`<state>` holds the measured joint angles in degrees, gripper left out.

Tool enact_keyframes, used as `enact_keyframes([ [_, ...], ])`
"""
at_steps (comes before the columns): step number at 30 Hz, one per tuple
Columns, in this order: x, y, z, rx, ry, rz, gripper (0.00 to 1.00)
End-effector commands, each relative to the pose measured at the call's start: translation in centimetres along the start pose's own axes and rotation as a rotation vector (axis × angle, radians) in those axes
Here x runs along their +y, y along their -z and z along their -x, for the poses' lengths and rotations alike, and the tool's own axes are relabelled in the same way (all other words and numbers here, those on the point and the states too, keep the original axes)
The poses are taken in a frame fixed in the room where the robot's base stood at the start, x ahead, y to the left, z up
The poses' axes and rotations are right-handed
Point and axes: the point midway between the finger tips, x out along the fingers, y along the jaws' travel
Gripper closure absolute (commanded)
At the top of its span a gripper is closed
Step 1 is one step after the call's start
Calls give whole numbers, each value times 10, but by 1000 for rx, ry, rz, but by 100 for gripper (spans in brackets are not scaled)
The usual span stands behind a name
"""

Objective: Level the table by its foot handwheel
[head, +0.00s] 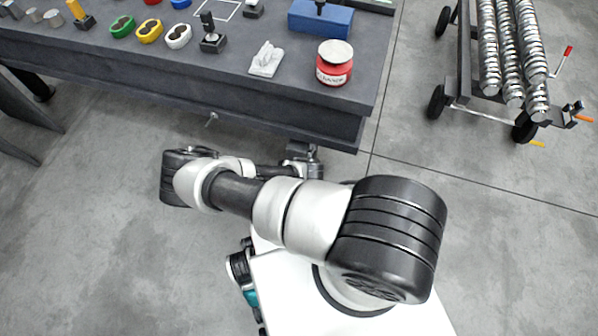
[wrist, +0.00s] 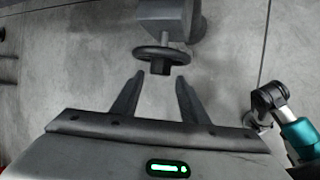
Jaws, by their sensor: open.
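The table (head: 225,67) is dark grey and stands across the top of the head view. In the wrist view, the dark round handwheel (wrist: 178,55) sits on a short shaft in front of a grey block (wrist: 163,18), with a dark square piece at its middle. My gripper (wrist: 160,79) is open and empty. Its two fingers point at the handwheel, one toward each side, with their tips just short of it and a gap between. In the head view my arm covers most of that area, and I cannot make out the wheel there.
On the table are a red jar (head: 334,72), a blue box (head: 321,18), a small white piece (head: 266,59), a black stand (head: 212,40) and several coloured rings. A wheeled cart (head: 462,60) with metal spirals stands at the right. The grey floor left of my arm is clear.

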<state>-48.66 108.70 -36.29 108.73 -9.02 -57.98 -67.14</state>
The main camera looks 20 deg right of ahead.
Motion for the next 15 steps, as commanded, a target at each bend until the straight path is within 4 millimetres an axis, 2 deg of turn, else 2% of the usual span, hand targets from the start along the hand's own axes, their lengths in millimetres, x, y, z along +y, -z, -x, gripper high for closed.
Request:
enact_keyframes([
  [1, 2, -2, 18, -1, 1, -1, 60],
  [6, 2, -2, 60, -2, 1, -1, 60],
  [12, 2, 0, 98, 0, 0, 0, 60],
  [15, 1, 0, 110, 0, 0, 0, 60],
])
